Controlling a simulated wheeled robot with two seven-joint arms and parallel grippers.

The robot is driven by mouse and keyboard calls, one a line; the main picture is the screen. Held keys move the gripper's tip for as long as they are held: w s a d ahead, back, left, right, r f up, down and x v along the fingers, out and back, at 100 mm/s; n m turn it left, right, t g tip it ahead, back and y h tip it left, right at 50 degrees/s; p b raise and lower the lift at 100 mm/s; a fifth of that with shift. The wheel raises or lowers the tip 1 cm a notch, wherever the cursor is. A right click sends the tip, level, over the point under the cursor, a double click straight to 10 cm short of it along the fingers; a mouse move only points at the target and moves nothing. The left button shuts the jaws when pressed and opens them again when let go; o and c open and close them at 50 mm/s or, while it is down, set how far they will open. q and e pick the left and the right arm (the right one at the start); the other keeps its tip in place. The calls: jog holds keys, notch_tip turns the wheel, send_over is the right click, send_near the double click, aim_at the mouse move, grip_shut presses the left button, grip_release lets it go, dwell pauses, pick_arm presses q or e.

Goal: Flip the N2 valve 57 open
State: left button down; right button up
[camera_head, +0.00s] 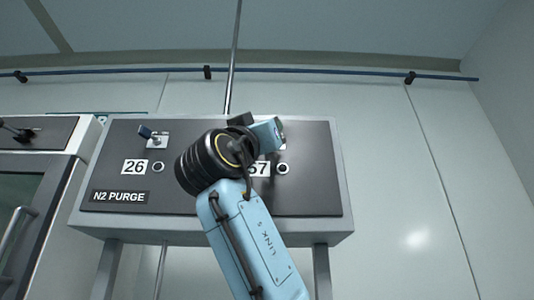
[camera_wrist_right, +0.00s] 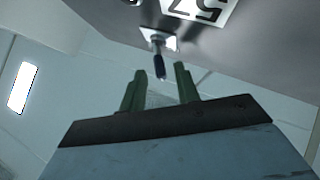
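The N2 PURGE panel (camera_head: 315,190) is a dark board in a grey frame with valves labelled 26 and 57. In the right wrist view, valve 57's lever (camera_wrist_right: 159,62) is a short metal stem with a dark handle on a pale plate, under the label 57 (camera_wrist_right: 205,8). My right gripper (camera_wrist_right: 159,69) is open, its two green fingers apart, and the lever's tip lies in line with the gap between the fingertips. Contact cannot be told. In the head view my right wrist hides most of valve 57. My left gripper is not in view.
Valve 26 (camera_head: 155,138) with a blue-tipped lever is at the panel's left. Round ports (camera_head: 283,168) sit beside the labels. A vertical pipe (camera_head: 234,60) rises behind the panel. Another cabinet (camera_head: 40,135) stands at the left; the wall at right is clear.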

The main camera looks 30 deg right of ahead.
jog(key=shift+w+d+r, duration=0.15)
jog(key=shift+d+r, duration=0.15)
jog(key=shift+r, duration=0.1)
jog(key=shift+w+d+r, duration=0.1)
jog(key=shift+w+d, duration=0.1)
jog(key=shift+w, duration=0.1)
jog(key=shift+s, duration=0.1)
jog(key=shift+c, duration=0.4)
grip_shut()
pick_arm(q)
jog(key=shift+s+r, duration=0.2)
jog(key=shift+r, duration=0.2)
